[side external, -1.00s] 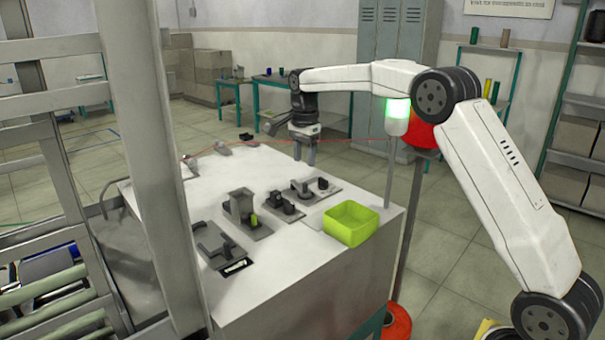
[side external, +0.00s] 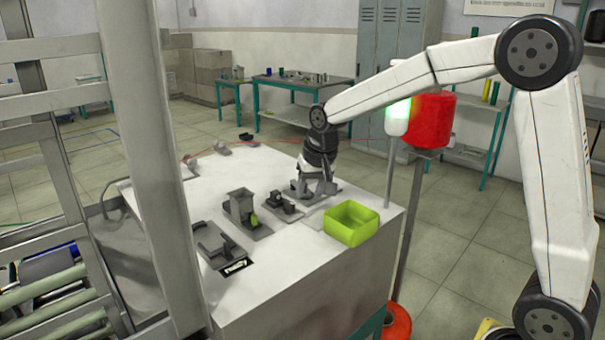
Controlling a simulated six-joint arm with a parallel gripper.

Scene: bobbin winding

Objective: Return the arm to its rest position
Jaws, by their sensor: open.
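My gripper (side external: 317,186) points down over the back right fixture (side external: 333,188) on the white worktop (side external: 290,255). Its fingers are apart, and I see nothing held in them. The fingers overlap the fixture in this view, so I cannot tell whether they touch it. The gripper hides most of that fixture. My arm arches up from the right, with its elbow high at the upper right.
A lime green bin (side external: 352,224) stands at the worktop's right edge, close to my gripper. Several dark fixtures, including an upright grey holder (side external: 241,207), line the worktop.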

